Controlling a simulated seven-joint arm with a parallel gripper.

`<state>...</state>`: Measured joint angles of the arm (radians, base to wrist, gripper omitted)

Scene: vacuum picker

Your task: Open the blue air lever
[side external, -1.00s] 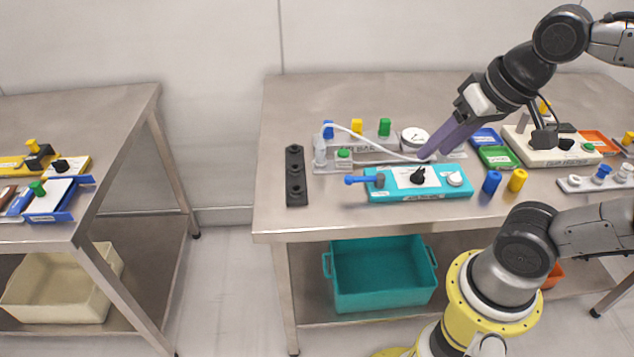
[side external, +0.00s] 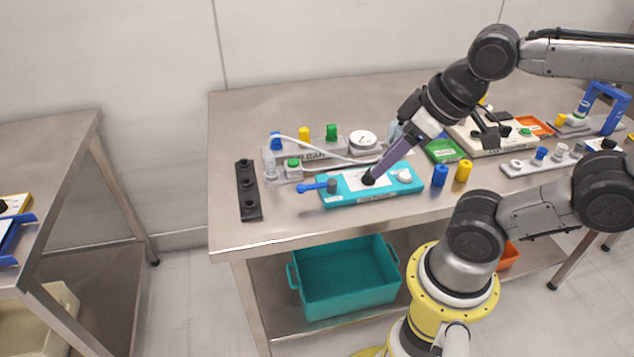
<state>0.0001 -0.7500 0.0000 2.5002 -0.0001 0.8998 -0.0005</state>
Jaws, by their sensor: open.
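The blue air lever (side external: 313,188) sticks out to the left from a grey pivot on the teal panel (side external: 345,200). It lies roughly level along the panel's left end. The panel also bears a black knob (side external: 368,180) and a white round knob (side external: 404,176). My gripper (side external: 373,174) is open, with its purple fingers pointing down and left. Its tips are at the black knob, to the right of the lever; I cannot tell whether they touch it. The fingers partly hide the knob and the panel's white label.
Behind the panel stands a grey air bar with blue, yellow and green valves, a hose and a gauge (side external: 363,143). A black rack (side external: 248,190) lies to the left. Blue (side external: 440,175) and yellow (side external: 463,171) pegs stand to the right. The table's left front is clear.

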